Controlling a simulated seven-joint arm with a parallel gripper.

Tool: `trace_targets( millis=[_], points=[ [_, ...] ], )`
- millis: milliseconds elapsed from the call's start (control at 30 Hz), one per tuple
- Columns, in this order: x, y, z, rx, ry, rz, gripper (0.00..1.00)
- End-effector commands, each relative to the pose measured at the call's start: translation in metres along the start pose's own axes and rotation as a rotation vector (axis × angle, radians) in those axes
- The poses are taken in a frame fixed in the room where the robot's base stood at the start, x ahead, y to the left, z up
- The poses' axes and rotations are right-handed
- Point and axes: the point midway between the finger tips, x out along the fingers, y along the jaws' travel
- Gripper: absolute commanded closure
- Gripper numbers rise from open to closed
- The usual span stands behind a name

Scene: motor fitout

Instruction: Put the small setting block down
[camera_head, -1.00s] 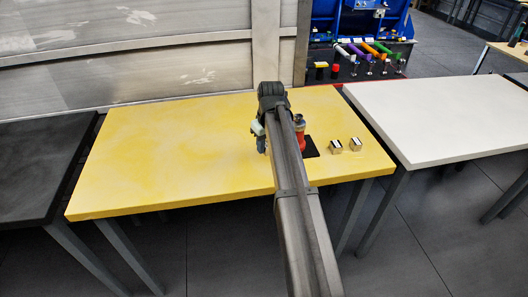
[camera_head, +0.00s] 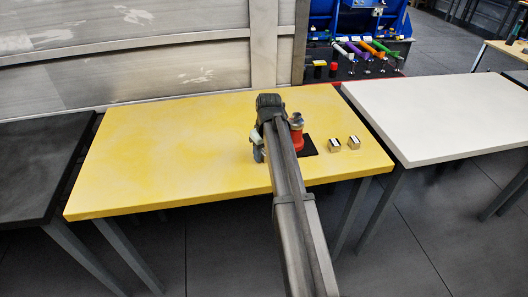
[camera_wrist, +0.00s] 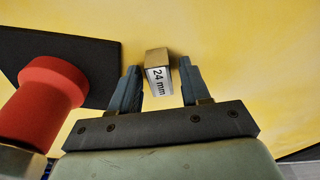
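The small setting block (camera_wrist: 158,72) is brass-coloured with a white face reading "24 mm". In the wrist view it is between the fingers of my gripper (camera_wrist: 160,75), near their tips. A narrow gap shows on each side of it, so the fingers are open around it. It seems to be on the yellow table top (camera_head: 165,145), though the contact under it cannot be seen. In the head view my gripper (camera_head: 259,152) is low over the table, and my arm hides the block.
A red cylindrical part (camera_head: 297,139) stands on a black plate (camera_head: 308,147) just right of my gripper; it is close on the left in the wrist view (camera_wrist: 45,95). Two similar metal blocks (camera_head: 334,146) (camera_head: 354,143) stand further right. The table's left side is clear.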

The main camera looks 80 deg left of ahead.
Motion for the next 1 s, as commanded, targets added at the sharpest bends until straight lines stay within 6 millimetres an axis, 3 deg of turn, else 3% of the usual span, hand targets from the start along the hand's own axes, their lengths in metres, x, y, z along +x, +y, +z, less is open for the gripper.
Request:
trace_targets(
  millis=[467, 1000],
  points=[
    [-0.009, 0.0, 0.0, 0.0, 0.0, 0.0, 0.45],
    [-0.1, 0.0, -0.001, 0.0, 0.0, 0.0, 0.45]
  ],
)
